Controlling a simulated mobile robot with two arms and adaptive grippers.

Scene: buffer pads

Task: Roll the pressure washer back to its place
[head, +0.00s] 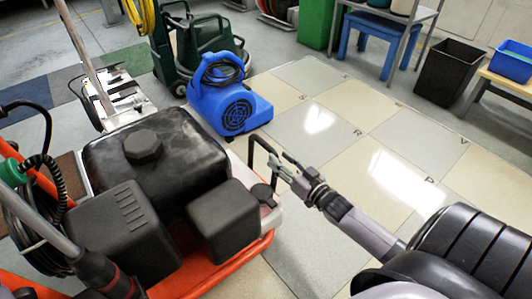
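The pressure washer (150,165) fills the lower left of the head view. It has a black engine and tank block, black boxes in front and an orange frame (230,262). A thin black bar loop (252,150) rises at its right edge. My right gripper (278,168) is at this loop, its fingertips overlapping the bar in the picture. The fingers are small, and I cannot tell whether they close on it. I cannot make out my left gripper in this view.
A blue blower (228,106) stands just beyond the washer, with a dark green machine (205,40) behind it. A black bin (447,72), blue stool (374,38) and green bin (317,22) stand at the back right. The tiled floor (335,140) at centre right is clear.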

